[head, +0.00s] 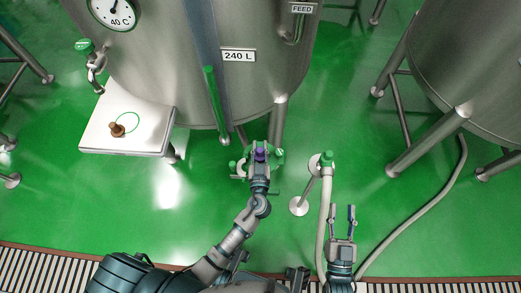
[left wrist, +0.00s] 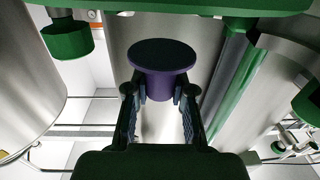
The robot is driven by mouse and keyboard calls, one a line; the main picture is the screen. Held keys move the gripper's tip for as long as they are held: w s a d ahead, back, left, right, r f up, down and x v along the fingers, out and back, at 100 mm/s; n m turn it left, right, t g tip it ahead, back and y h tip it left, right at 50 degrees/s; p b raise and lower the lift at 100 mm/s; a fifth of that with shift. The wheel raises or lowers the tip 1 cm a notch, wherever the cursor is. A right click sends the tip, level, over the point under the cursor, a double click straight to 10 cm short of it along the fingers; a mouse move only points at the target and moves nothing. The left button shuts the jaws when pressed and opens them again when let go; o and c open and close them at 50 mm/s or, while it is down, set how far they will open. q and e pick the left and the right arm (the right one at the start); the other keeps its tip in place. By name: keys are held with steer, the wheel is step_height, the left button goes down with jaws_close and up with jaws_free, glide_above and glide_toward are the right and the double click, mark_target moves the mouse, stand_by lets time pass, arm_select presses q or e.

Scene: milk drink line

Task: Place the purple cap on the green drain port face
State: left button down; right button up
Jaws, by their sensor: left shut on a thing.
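The purple cap (head: 260,155) is held by my left gripper (head: 259,148) below the front of the tank. In the left wrist view the purple cap (left wrist: 161,58) sits between the two fingertips (left wrist: 160,92), its wide dark disc facing up and away. Green fittings (head: 279,153) lie close around the gripper in the head view. In the left wrist view a wide green surface (left wrist: 190,6) crosses the top edge, apart from the cap in the picture. I cannot tell which green part is the drain port face. My right gripper (head: 342,212) is open and empty, lower right.
The 240 L tank (head: 180,60) rises over the work spot, with a leg (head: 277,122) close to my left gripper. A green-topped hose fitting (head: 326,160) stands to the right. A white stand (head: 98,138) holds a brown object (head: 117,130).

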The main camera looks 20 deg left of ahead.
mark_target(260, 151)
arm_select(q)
steer(key=shift+w+a, duration=0.1)
steer(key=shift+w, duration=0.3)
step_height(260, 151, down, 3)
steer(key=shift+f+b, duration=0.2)
steer(key=shift+b, duration=0.4)
steer(key=shift+f, duration=0.2)
steer(key=shift+r, duration=0.1)
arm_select(e)
steer(key=shift+s+d+r+t, duration=0.1)
steer(key=shift+s+r+t, duration=0.2)
steer(key=shift+r+t, duration=0.35)
steer(key=shift+s+d+r+t, duration=0.1)
steer(key=shift+s+r+t, duration=0.15)
steer(key=shift+r+t, duration=0.35)
arm_select(q)
steer(key=c, duration=1)
jaws_free()
arm_select(e)
steer(key=shift+a+r, duration=0.1)
steer(key=shift+r, duration=0.05)
